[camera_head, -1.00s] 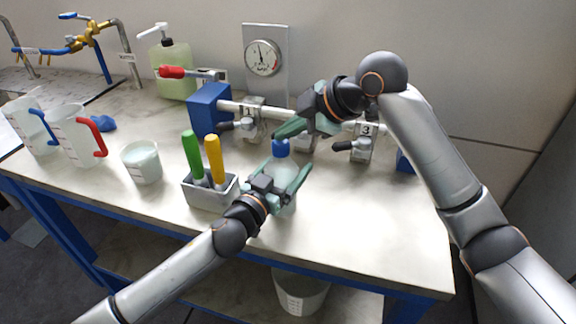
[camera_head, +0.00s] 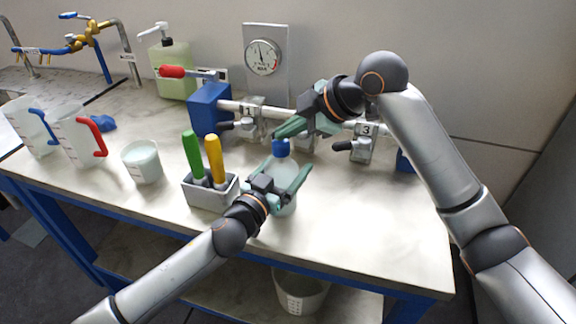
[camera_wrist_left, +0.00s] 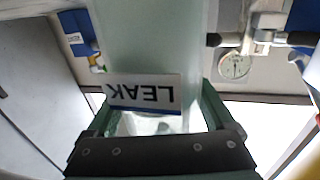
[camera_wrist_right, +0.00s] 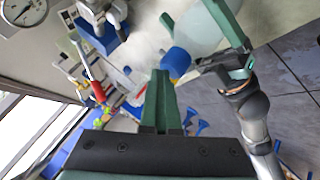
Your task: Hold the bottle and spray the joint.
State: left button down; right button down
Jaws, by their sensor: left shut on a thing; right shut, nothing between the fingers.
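The bottle (camera_head: 288,168) is clear with a blue cap (camera_head: 281,148). It stands upright at the table's front, with my left gripper (camera_head: 287,186) shut around its body. In the left wrist view its label (camera_wrist_left: 144,92) reads "LEAK" upside down. My right gripper (camera_head: 290,128) is shut and empty, its fingertips just above and behind the cap. In the right wrist view the closed fingers (camera_wrist_right: 160,88) lie beside the blue cap (camera_wrist_right: 176,62); I cannot tell if they touch. The pipe (camera_head: 283,113) carries joints marked 1 (camera_head: 248,112) and 3 (camera_head: 366,130). My right gripper partly hides the middle one.
A grey holder (camera_head: 212,192) with green- and yellow-handled tools stands left of the bottle. A beaker (camera_head: 142,163), two jugs (camera_head: 80,138), a pump bottle (camera_head: 172,68) and a gauge (camera_head: 263,57) stand further off. The table's front right is clear.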

aim_at(288, 143)
jog(key=shift+d+f, duration=0.15)
jog(key=shift+f, duration=0.75)
jog(key=shift+s+d+f, duration=0.15)
jog(key=shift+f, duration=0.8)
jog(key=shift+r, duration=3.3)
jog(key=shift+r, duration=0.1)
